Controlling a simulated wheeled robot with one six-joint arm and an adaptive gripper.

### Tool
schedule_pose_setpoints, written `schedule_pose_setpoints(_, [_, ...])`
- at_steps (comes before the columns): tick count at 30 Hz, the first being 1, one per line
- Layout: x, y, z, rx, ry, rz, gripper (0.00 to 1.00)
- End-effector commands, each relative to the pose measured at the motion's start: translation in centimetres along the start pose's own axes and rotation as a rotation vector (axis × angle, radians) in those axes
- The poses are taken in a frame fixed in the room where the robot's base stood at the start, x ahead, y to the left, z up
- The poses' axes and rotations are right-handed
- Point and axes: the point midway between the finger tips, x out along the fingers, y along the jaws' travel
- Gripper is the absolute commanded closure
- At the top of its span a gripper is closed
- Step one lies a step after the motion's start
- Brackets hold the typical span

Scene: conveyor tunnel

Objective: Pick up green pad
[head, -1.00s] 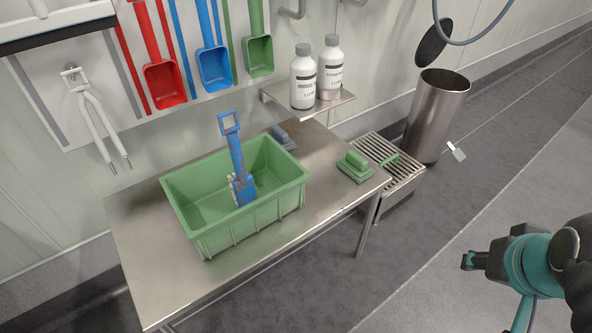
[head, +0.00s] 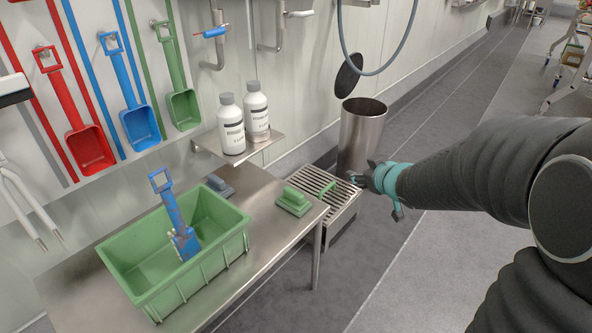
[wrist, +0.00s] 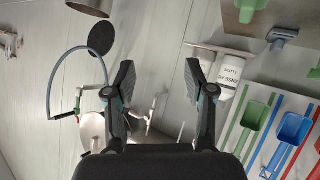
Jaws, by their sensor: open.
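The green pad (head: 294,201) is a block with a raised handle, lying on the right end of the steel table (head: 262,190). My gripper (head: 354,179) is to the right of the pad in the head view, apart from it. In the wrist view, my gripper (wrist: 158,85) has its two fingers spread with nothing between them. The green pad (wrist: 250,8) shows at the top edge of the wrist view, cut off by the frame.
A green crate (head: 190,283) holding a blue scoop (head: 174,215) stands on the table, with a grey pad (head: 220,185) behind it. Two white bottles (head: 232,125) stand on a wall shelf (head: 255,145). A slatted steel stand (head: 335,205) and steel bin (head: 360,135) are beyond the table.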

Motion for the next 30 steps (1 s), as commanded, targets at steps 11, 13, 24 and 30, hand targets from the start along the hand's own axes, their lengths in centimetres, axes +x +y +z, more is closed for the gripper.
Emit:
schedule_pose_setpoints(11, [5.4, -8.5, 3.0, 0.003, 0.137, -0.479, 0.46])
schedule_pose_setpoints(13, [5.5, -9.2, 3.3, 0.010, 0.144, -0.518, 0.46])
schedule_pose_setpoints(24, [9.8, -12.4, 2.9, 0.013, 0.151, -0.551, 0.46])
schedule_pose_setpoints(30, [12.1, -13.7, 2.4, 0.012, 0.151, -0.548, 0.46])
